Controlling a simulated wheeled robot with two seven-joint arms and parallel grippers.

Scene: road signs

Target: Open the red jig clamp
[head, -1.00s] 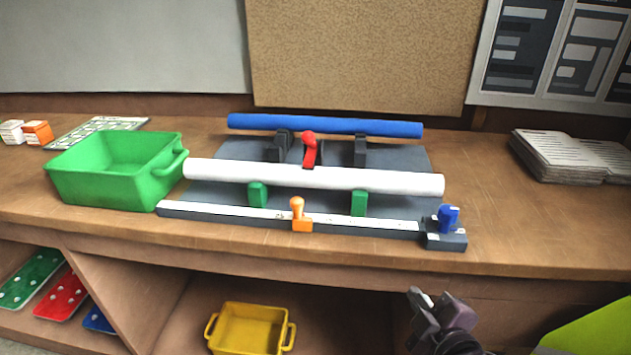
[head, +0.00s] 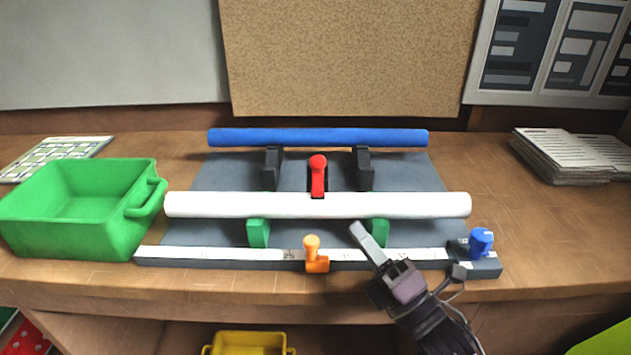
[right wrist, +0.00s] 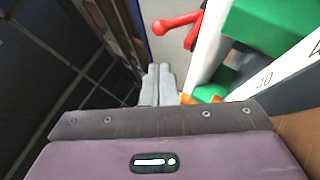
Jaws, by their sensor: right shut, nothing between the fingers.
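The red jig clamp (head: 318,175) stands on the grey jig board (head: 215,175), between the blue tube and the white tube. Its red lever is upright with a knob on top. It also shows in the right wrist view (right wrist: 176,24), beyond the fingers and to their right. My right gripper (head: 357,228) is shut and empty. It is in front of the white tube (head: 250,205), over the front part of the jig, to the right of and nearer than the red clamp. Its fingers (right wrist: 158,72) lie together in the right wrist view. My left gripper is not in view.
A blue tube (head: 318,137) lies on black supports (head: 271,168) behind the clamp. Green supports (head: 258,232), an orange clamp (head: 315,255) and a blue clamp (head: 480,241) are at the front. A green bin (head: 75,205) stands left. Papers (head: 560,155) lie right.

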